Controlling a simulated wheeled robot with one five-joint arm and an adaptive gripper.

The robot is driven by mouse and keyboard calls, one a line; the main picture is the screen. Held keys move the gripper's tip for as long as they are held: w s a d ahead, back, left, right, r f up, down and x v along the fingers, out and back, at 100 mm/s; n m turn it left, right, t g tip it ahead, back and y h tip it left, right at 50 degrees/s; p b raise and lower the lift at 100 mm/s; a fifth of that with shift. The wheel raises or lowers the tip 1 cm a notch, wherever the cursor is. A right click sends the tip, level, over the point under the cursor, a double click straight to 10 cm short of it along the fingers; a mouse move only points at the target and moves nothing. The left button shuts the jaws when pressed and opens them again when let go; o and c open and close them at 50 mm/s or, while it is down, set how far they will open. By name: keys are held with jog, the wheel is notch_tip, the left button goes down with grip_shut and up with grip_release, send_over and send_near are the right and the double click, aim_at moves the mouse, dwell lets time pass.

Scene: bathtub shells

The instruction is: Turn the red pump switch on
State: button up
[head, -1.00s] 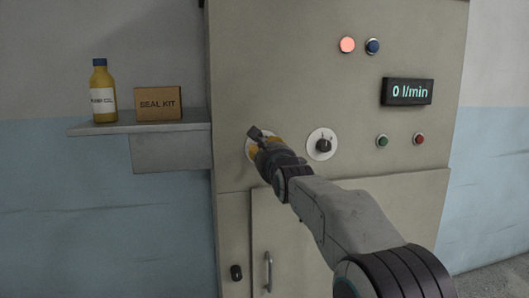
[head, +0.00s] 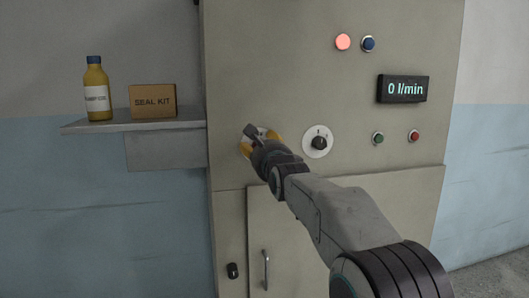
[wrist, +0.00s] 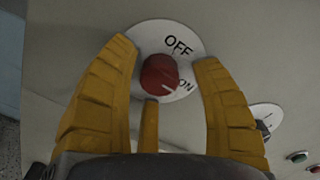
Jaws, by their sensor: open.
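The red pump switch (wrist: 160,74) is a round red knob on a white dial plate (wrist: 142,35) marked OFF and ON. A pale mark on the knob's lower right points roughly towards ON. In the head view my arm mostly hides the switch. My gripper (head: 258,140) is open in front of it. In the wrist view the yellow fingers of my gripper (wrist: 165,55) stand on the left and right of the knob, with a gap seen on both sides. A third yellow finger reaches up just below the knob; whether it touches cannot be told.
A black rotary knob (head: 319,143) sits close to the right. A green button (head: 378,138), a red button (head: 414,136), a lit red lamp (head: 343,42) and a display (head: 402,89) reading 0 l/min share the panel. A shelf (head: 110,127) juts out left.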

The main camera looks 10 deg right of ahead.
jog(key=s, duration=1.2)
dwell(0.3)
